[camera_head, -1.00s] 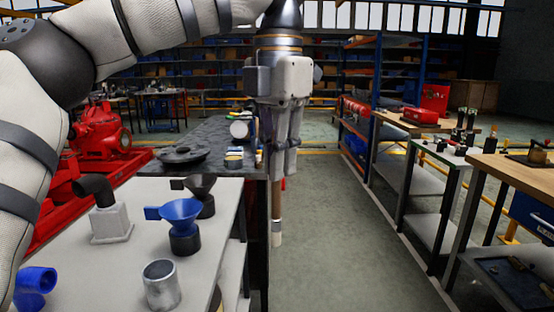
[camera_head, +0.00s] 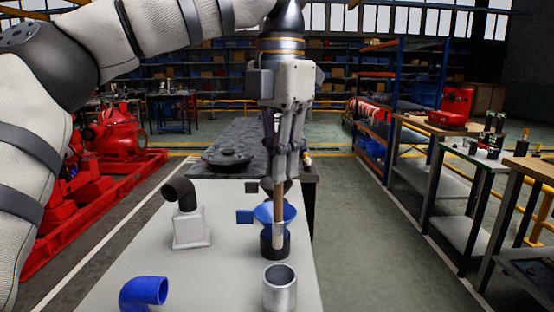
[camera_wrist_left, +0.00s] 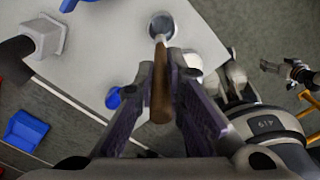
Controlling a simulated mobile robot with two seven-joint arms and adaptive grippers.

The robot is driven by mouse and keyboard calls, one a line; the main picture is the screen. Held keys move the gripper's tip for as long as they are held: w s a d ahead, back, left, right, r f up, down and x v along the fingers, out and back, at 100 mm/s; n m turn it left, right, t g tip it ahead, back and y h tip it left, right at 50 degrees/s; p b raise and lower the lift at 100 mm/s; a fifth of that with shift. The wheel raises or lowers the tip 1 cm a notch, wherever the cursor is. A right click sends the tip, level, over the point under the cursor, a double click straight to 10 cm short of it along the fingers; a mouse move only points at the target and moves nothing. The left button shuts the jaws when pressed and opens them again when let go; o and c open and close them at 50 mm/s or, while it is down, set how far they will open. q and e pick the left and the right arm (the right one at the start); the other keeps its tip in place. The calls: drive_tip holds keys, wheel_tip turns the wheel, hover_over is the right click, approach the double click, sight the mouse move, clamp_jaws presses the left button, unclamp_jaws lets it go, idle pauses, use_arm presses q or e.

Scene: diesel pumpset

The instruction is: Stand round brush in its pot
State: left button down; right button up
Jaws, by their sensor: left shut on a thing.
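My left gripper (camera_head: 283,170) is shut on the round brush (camera_head: 278,205), which hangs upright below the fingers. The pot appears to be the open silver metal cup (camera_head: 280,288) on the bench at the front. In the left wrist view, the brush (camera_wrist_left: 159,95) points from between the fingers (camera_wrist_left: 165,70) towards the cup (camera_wrist_left: 163,18). Its end overlaps the cup's near edge there; I cannot tell whether they touch. A grey, jointed part at the right may be my right gripper (camera_wrist_left: 290,72).
A dark table stands behind. The aisle to the right is clear.

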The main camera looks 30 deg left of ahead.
sight(280, 220)
use_arm(q)
drive_tip(key=shift+w+d, duration=0.1)
drive_tip(key=shift+d, duration=0.05)
drive_tip(key=shift+r, duration=0.1)
drive_tip(key=shift+f, duration=2.4)
drive_tip(key=shift+f, duration=2.3)
